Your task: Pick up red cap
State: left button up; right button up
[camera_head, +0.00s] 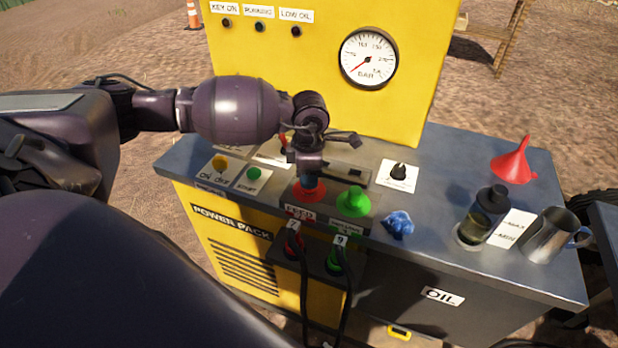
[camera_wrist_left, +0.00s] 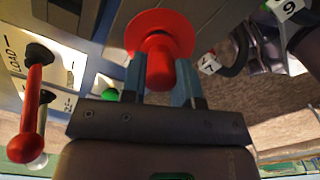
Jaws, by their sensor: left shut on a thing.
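The red cap (camera_head: 310,193) is on the front part of the power pack's top, above the FEED label. In the left wrist view the red cap (camera_wrist_left: 160,62) shows a wide round flange and a narrower stem. My left gripper (camera_head: 309,178) points down at it from above. Its two blue fingers (camera_wrist_left: 161,82) are shut on the stem, one on each side. The cap's underside is hidden, so I cannot tell whether it is seated or lifted. My right gripper is not in view.
A green cap (camera_head: 353,202) stands right beside the red one. A red-handled lever (camera_wrist_left: 33,105) is close by. Black hoses (camera_head: 304,285) hang in front.

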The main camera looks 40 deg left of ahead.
pick_arm(q)
notch_tip(320, 180, up, 19)
jog(key=shift+p, duration=0.3)
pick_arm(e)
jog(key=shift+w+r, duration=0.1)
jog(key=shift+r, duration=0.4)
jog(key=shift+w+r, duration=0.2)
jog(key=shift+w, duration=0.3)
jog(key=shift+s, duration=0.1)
